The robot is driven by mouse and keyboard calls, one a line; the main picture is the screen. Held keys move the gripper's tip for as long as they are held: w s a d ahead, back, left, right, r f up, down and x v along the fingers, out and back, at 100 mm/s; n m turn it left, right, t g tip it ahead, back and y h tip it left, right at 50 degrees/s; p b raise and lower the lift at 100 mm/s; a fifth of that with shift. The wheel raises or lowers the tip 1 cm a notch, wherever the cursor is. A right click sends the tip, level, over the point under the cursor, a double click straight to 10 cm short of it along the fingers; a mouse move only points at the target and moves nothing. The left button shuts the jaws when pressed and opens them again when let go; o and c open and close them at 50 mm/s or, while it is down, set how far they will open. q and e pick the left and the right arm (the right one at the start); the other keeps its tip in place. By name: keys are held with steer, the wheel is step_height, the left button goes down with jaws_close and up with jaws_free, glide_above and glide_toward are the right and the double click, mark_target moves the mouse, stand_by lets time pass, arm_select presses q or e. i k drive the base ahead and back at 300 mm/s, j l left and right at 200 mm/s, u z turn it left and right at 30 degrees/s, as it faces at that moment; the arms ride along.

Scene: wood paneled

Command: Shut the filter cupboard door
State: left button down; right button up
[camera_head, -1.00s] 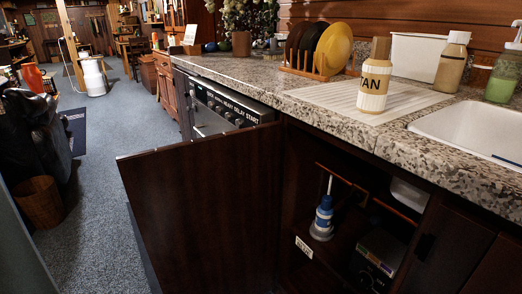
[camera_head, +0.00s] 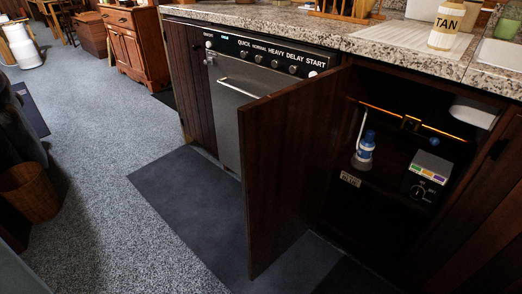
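The filter cupboard door (camera_head: 288,170) is dark wood and stands wide open, swung out into the room in the middle of the view. Behind it, on the right, the cupboard interior (camera_head: 385,215) is in sight. Inside are a blue and white bottle-like item (camera_head: 365,150) with a thin tube and a grey box with a dial (camera_head: 427,175). A white rounded part (camera_head: 474,112) hangs at the upper right. Neither of my grippers is in view.
A dishwasher (camera_head: 240,95) is left of the door. A dark mat (camera_head: 190,205) lies on the carpet before it. A wicker basket (camera_head: 29,190) is at far left. A granite counter (camera_head: 300,27) runs above, with a TAN bottle (camera_head: 446,25).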

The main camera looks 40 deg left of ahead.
mark_target(287, 136)
steer(key=j, duration=0.4)
steer(key=k+j+z, duration=0.15)
steer(key=j, duration=0.2)
steer(key=k+j, duration=0.1)
steer(key=j, duration=0.3)
steer(key=j+z, duration=0.15)
steer(key=j, duration=0.2)
steer(key=k, duration=0.05)
